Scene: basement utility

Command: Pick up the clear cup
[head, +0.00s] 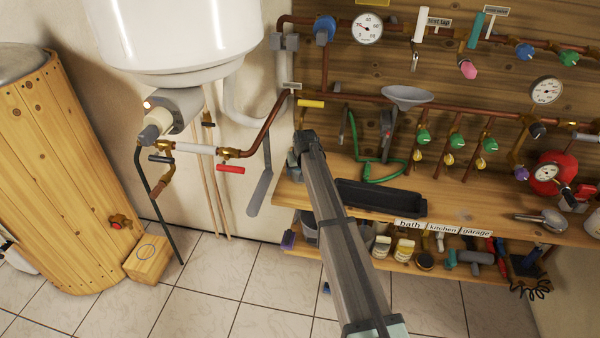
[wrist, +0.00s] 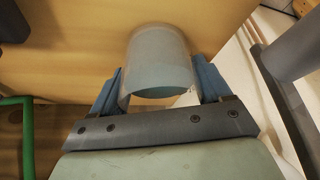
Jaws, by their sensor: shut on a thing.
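The clear cup (wrist: 160,62) shows in the wrist view as a translucent, greyish cylinder with its round open rim towards the camera. My gripper (wrist: 158,88) is shut on it, with one blue finger on each side of its wall. In the head view my gripper (head: 296,158) is at the left end of the wooden workbench, and my arm hides most of it. The cup cannot be made out clearly there. Whether the cup touches the bench top cannot be told.
A black tray (head: 380,198) lies on the bench (head: 450,200) right of my arm. A green hose (head: 380,178) and a grey funnel (head: 407,95) are behind it. Copper pipes with valves run along the wall.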

